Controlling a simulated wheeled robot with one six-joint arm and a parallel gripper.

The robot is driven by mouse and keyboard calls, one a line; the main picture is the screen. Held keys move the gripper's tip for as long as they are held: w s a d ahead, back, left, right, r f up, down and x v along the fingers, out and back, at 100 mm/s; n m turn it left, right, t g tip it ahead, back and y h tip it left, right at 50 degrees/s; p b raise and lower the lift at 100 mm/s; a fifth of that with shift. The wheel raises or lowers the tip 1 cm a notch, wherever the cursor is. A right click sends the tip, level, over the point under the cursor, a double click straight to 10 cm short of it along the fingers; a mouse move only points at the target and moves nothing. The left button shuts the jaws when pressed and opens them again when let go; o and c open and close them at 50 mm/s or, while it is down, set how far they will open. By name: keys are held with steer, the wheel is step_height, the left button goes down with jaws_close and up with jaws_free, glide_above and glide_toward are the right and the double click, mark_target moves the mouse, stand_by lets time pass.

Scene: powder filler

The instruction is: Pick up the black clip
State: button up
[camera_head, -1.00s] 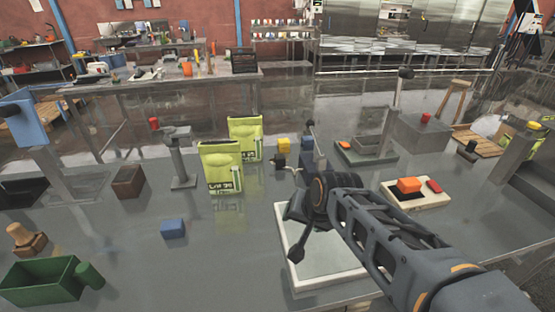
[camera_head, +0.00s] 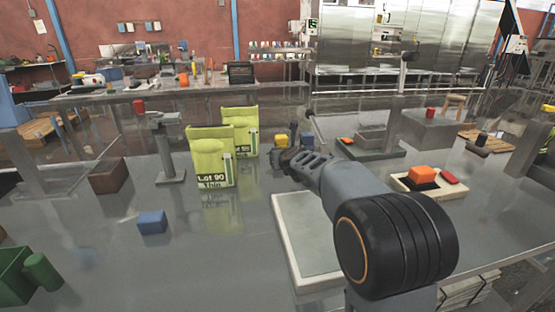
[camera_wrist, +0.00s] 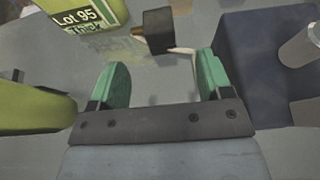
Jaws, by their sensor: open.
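In the wrist view, a small black block with thin pale strips beside it (camera_wrist: 157,30), which looks like the black clip, lies just beyond my fingertips, near the middle. My gripper (camera_wrist: 163,62) has two green fingers set wide apart, with nothing between them. The clip is ahead of the gap and apart from both fingers.
A green bag marked Lot 95 (camera_wrist: 85,15) stands close at the upper left in the wrist view. A dark blue box-like body (camera_wrist: 255,55) is close on the right. The head view shows the Lot 90 bag (camera_head: 208,165), a yellow block (camera_head: 282,140) and a white-rimmed plate (camera_head: 285,235).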

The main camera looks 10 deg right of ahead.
steer(key=p+x, duration=0.1)
steer(key=x, duration=0.9)
steer(key=shift+w+f+p, duration=0.15)
steer(key=shift+w+p, duration=0.2)
steer(key=c, duration=1)
